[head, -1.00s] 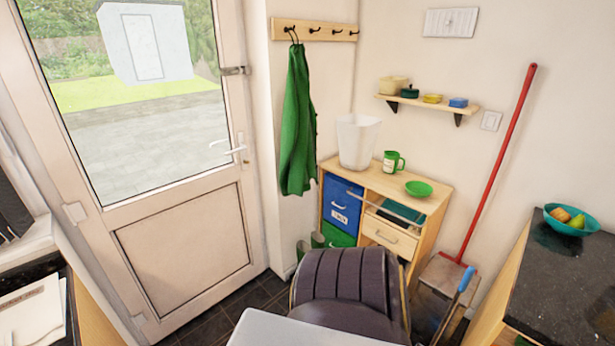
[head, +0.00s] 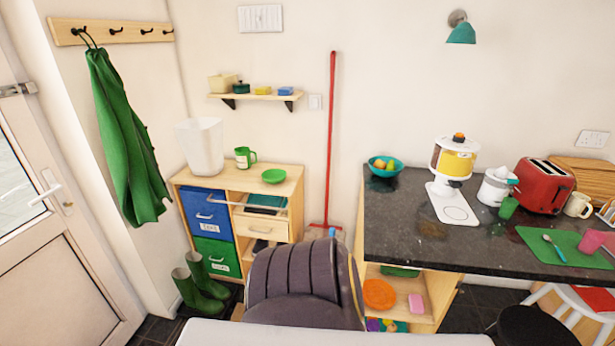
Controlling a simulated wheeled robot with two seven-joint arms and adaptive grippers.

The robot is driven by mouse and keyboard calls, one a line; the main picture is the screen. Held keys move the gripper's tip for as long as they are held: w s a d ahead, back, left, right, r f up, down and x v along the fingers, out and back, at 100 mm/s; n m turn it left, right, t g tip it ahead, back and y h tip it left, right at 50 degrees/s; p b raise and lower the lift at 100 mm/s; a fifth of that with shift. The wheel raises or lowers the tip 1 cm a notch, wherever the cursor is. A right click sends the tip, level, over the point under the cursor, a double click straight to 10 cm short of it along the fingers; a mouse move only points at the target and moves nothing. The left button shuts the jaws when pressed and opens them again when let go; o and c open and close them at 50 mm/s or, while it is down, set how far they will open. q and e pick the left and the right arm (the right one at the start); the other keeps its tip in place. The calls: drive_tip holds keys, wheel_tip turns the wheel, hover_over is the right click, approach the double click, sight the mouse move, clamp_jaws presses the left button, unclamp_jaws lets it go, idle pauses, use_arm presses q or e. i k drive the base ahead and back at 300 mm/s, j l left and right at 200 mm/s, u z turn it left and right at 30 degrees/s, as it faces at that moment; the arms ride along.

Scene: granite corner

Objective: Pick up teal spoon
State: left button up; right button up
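A small teal spoon (head: 553,250) lies on a green mat (head: 573,262) on the dark granite counter (head: 400,225), at the far right of the head view.
A red toaster (head: 544,186), a white juicer (head: 496,187), a green cup (head: 508,208) and a yellow-filled dispenser (head: 454,160) stand behind the mat. A dark padded chair (head: 305,285) and a black stool (head: 538,327) stand before the counter. The counter's left front is clear.

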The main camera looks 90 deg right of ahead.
sight(546, 237)
drive_tip(key=z, duration=4.6)
